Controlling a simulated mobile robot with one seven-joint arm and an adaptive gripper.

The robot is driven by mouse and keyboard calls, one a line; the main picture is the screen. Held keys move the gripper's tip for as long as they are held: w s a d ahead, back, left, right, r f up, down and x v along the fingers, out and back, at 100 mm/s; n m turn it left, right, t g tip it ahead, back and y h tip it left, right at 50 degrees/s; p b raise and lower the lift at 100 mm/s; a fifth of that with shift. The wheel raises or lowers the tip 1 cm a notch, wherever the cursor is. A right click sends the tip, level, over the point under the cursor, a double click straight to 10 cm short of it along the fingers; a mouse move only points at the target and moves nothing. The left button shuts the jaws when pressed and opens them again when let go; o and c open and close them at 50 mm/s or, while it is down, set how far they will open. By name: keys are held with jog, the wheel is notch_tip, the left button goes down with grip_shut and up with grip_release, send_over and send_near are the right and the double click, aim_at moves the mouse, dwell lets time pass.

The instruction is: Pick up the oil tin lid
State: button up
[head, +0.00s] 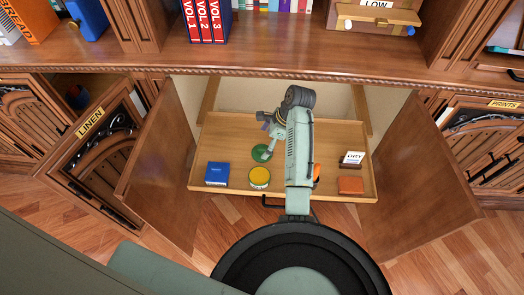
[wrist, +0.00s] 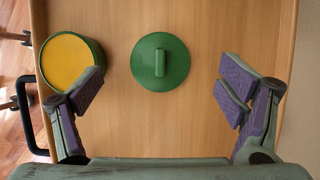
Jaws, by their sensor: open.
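The oil tin lid appears to be the round green disc with a raised bar handle (wrist: 160,62), lying flat on the wooden drawer bottom. It also shows in the head view (head: 262,153), partly covered by my gripper. My gripper (wrist: 161,91) is open and empty, its purple-padded fingers wide apart on either side of the lid and not touching it. The lid sits between the fingers, slightly beyond the tips in the wrist view. A round tin with a yellow top (wrist: 70,62) stands left of the lid, close to the left finger; it also shows in the head view (head: 259,178).
The pull-out drawer (head: 225,131) has low edges and stands between two open cabinet doors (head: 160,165). A blue box (head: 217,174) is at its left; an orange block (head: 350,185) and a small white sign (head: 352,158) are at its right. A shelf ledge overhangs behind.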

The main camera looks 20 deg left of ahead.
aim_at(260, 149)
jog(key=x, duration=0.5)
jog(key=shift+c, duration=0.2)
jog(key=shift+s, duration=0.1)
jog(key=c, duration=1.7)
jog(key=shift+f, duration=0.1)
